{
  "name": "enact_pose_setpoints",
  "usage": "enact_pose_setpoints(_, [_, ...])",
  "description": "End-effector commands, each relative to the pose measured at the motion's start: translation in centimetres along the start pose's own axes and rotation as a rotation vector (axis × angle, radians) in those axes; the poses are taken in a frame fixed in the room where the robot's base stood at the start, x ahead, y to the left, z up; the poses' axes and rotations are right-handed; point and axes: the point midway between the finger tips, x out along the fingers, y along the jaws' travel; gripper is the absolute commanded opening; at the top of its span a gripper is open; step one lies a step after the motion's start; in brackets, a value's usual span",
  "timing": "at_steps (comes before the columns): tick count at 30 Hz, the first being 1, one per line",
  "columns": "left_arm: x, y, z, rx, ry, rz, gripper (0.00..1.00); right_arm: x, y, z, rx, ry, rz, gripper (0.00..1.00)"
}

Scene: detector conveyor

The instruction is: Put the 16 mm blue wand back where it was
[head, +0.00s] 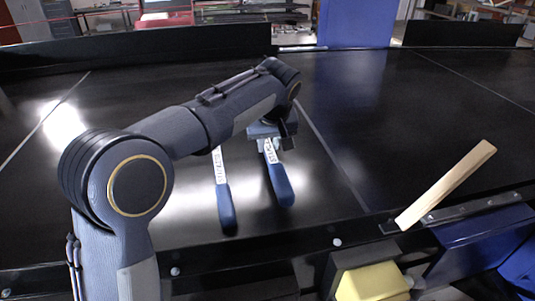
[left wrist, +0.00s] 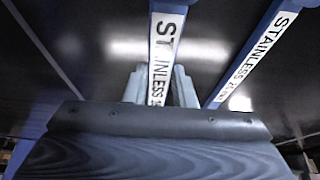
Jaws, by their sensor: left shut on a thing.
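Two wands with blue handles and white labels show over the black conveyor belt (head: 400,120). The right wand (head: 281,187) is in my left gripper (head: 268,143), which is shut on it near its label; the arm hides its far end. The left wand (head: 226,200) is beside it, apart from the gripper. In the left wrist view, the held wand (left wrist: 167,45) runs between the fingers, its label partly covered. The other wand (left wrist: 262,55) is at the right, its label starting "STAINLESS". I cannot read a 16 mm mark on either. Whether the held wand touches the belt is unclear. My right gripper is out of view.
A pale wooden bar (head: 447,185) leans up at the belt's near right edge. A yellow block (head: 372,283) is below that edge. A low black wall (head: 140,50) and a blue panel (head: 355,25) stand at the back. The belt's right side is clear.

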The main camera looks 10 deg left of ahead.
Motion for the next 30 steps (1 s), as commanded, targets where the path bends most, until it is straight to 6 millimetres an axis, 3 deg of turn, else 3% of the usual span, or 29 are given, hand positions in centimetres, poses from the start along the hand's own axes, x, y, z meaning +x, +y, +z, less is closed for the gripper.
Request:
enact_pose_setpoints(7, [1.9,-0.1,-0.6,-0.002,0.000,0.000,0.00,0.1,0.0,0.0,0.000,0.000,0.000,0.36])
enact_pose_setpoints(12, [4.7,-0.1,0.7,0.000,0.001,0.001,0.00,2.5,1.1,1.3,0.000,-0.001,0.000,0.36])
enact_pose_setpoints(24, [4.9,0.0,0.7,0.000,0.001,0.001,0.00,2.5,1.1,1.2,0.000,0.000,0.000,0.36])
enact_pose_setpoints(25, [4.9,0.0,0.8,0.000,0.000,0.001,0.25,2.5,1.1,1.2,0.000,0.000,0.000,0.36])
enact_pose_setpoints(30, [4.8,0.0,0.7,0.000,0.000,0.001,0.45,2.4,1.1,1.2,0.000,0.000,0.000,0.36])
